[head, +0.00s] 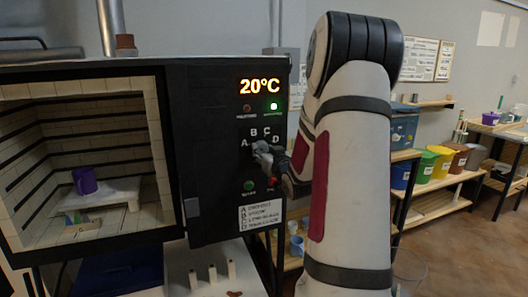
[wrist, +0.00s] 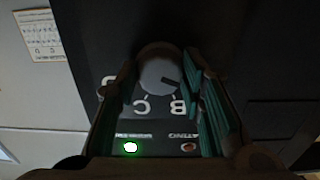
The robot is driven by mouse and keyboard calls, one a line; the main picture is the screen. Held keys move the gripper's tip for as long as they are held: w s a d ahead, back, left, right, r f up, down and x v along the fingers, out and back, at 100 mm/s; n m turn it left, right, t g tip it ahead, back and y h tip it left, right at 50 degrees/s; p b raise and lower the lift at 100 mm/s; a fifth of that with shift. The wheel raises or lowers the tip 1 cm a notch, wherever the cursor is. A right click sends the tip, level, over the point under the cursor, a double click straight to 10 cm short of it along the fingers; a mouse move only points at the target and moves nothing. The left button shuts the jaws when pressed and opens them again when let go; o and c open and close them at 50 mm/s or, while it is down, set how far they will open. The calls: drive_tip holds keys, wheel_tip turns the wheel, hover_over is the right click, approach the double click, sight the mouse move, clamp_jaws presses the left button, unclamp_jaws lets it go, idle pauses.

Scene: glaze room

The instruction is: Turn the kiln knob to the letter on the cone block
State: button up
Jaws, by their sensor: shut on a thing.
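The kiln knob (wrist: 158,74) is grey and round, with a dark pointer mark that slants down and right in the wrist view, on the side of B. My gripper (head: 263,150) is shut on the knob, with a finger on each side of it. In the head view the gripper hides most of the knob, with letters A, B, C and D around it. A small block with coloured pieces (head: 78,224), possibly the cone block, sits low inside the open kiln (head: 171,150). I cannot read a letter on it.
A purple cup (head: 85,181) stands on a pale shelf (head: 124,191) in the kiln. The display (head: 260,87) reads 20°C, and a green lamp (head: 274,106) is lit. A letter chart (head: 261,215) is below the knob. Coloured buckets (head: 424,166) stand on racks at right.

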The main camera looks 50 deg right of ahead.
drive_tip(key=shift+w+r+m, duration=0.1)
drive_tip(key=shift+r+m, duration=0.05)
drive_tip(key=shift+m, duration=0.15)
drive_tip(key=m+p, duration=0.2)
drive_tip(key=shift+r+m+p, duration=0.1)
drive_tip(key=shift+m+p, duration=0.2)
drive_tip(key=shift+m, duration=0.1)
drive_tip(key=m+p, duration=0.4)
drive_tip(key=m, duration=0.1)
drive_tip(key=m+p, duration=0.3)
drive_tip(key=m, duration=0.1)
drive_tip(key=shift+m, duration=0.4)
drive_tip(key=shift+w+m+p, duration=0.1)
drive_tip(key=shift+m+p, duration=1.8)
drive_tip(key=shift+m, duration=0.3)
drive_tip(key=o, duration=1.1)
drive_tip(key=shift+w, duration=0.1)
drive_tip(key=shift+o, duration=0.2)
